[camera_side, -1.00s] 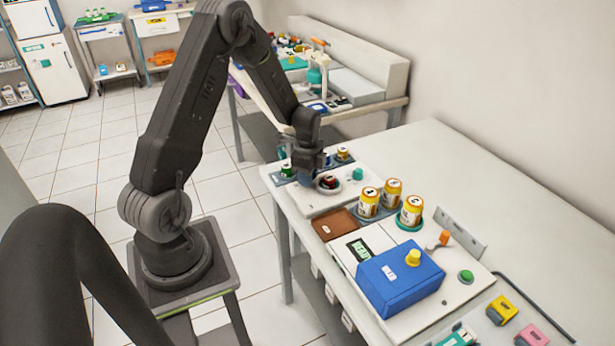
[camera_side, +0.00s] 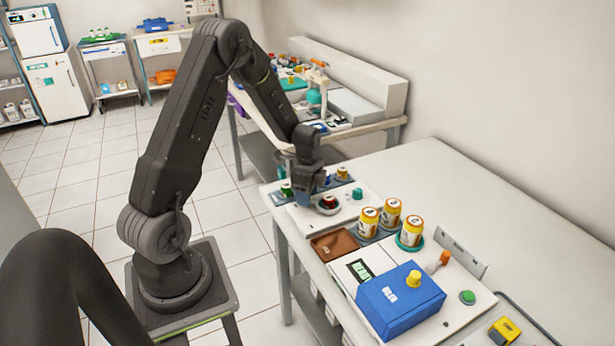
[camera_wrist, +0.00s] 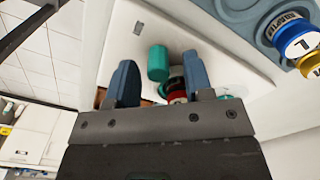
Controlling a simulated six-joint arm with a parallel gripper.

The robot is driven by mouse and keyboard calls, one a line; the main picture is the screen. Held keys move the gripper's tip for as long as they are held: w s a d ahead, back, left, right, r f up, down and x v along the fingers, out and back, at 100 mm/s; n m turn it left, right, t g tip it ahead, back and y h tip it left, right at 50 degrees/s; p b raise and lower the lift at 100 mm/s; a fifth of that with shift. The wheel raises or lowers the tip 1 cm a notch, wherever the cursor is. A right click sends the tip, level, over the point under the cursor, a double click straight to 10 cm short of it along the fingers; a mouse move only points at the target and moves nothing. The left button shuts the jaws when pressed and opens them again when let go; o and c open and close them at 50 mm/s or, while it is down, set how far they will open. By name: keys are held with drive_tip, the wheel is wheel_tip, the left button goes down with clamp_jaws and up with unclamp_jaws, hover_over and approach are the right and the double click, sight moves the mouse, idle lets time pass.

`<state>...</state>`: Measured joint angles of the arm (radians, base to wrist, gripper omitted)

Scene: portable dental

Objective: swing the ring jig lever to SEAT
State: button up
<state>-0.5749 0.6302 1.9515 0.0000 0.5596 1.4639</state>
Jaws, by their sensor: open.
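The ring jig's pale plate (camera_side: 304,219) lies at the near left end of the white bench. A round ring seat with a dark red-topped piece (camera_side: 328,202) stands on it. A teal knob (camera_side: 357,193), apparently the lever's handle, is to its right. In the wrist view the teal knob (camera_wrist: 158,62) shows between my two blue fingertips, nearer the left one, with a visible gap. My gripper (camera_side: 305,196) is open and low over the plate, left of the ring. Part of the red piece (camera_wrist: 176,97) shows behind the fingers. SEAT lettering is not readable.
Small vials, one green-topped (camera_side: 286,188), stand behind the plate. In the wrist view a blue-grey holder with jars (camera_wrist: 297,40) is at upper right. The bench's back is clear.

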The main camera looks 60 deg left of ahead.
wheel_tip(320, 180, up, 13)
idle(0.3)
drive_tip(key=s+d+r+n+t, duration=0.2)
drive_tip(key=s+d+r+n, duration=0.25)
drive_tip(key=d+r, duration=0.7)
drive_tip(key=s+d+r+n+t, duration=0.1)
drive_tip(key=s+d+n+t, duration=0.2)
drive_tip(key=s+d, duration=0.8)
drive_tip(key=s+n, duration=0.1)
drive_tip(key=n, duration=0.1)
drive_tip(key=shift+d+r+n+t, duration=0.15)
drive_tip(key=shift+d+n+t, duration=0.05)
drive_tip(key=shift+n+t, duration=0.15)
